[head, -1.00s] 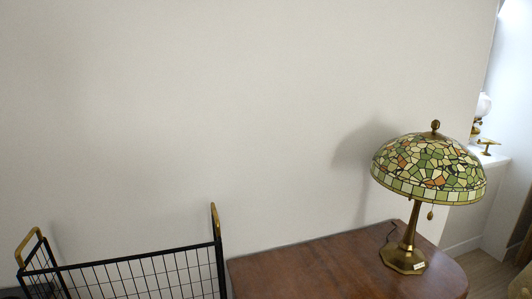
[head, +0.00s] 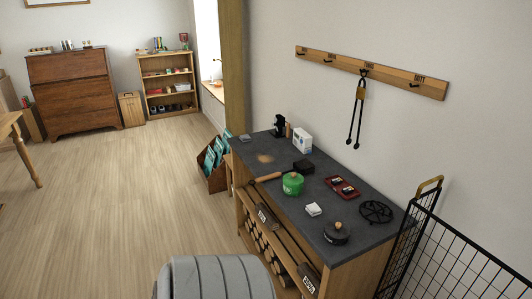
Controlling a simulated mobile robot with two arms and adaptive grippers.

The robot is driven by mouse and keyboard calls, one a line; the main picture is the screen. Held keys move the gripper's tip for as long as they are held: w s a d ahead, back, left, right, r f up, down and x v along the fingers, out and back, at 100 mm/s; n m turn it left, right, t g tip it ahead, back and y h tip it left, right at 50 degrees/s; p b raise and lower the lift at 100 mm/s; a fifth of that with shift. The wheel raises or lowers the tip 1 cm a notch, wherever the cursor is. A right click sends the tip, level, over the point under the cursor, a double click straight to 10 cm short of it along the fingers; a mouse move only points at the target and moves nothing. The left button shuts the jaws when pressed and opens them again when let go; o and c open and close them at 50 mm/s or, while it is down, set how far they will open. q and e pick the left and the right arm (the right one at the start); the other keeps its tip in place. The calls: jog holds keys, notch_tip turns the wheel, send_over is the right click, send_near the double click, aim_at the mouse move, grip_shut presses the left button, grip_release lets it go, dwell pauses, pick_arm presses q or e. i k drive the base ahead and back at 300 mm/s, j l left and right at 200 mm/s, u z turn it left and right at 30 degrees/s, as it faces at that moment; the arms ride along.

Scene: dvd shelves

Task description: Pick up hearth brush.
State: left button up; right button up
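I cannot make out the hearth brush for certain. A wooden handle (head: 268,177) lies on the dark worktop (head: 330,205) of the bench, beside a green tin (head: 293,184); its right end is hidden or blends with the things there, so I cannot tell if it is the brush. A dark upright thing with a tan piece (head: 280,127) stands at the far end of the worktop. Neither of my grippers is in view.
Black tongs (head: 356,110) hang from a wooden hook rail (head: 368,71). A white box (head: 302,140), a red tray (head: 342,187) and a black trivet (head: 376,212) sit on the worktop. A black wire screen (head: 455,260) stands at the right. The floor (head: 110,210) at left is largely clear.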

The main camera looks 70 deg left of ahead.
aim_at(304, 167)
jog(key=u, duration=2.15)
jog(key=j+z, duration=0.1)
jog(key=z, duration=0.35)
jog(key=i+j+z, duration=0.1)
jog(key=z, duration=0.35)
jog(key=j+z, duration=0.15)
jog(key=z, duration=0.25)
jog(key=i+j+z, duration=0.1)
jog(key=j+z, duration=0.3)
jog(key=j, duration=0.5)
jog(key=j+z, duration=0.35)
jog(key=j, duration=0.55)
jog(key=k+j+z, duration=0.15)
jog(key=j+z, duration=0.25)
jog(key=j, duration=0.5)
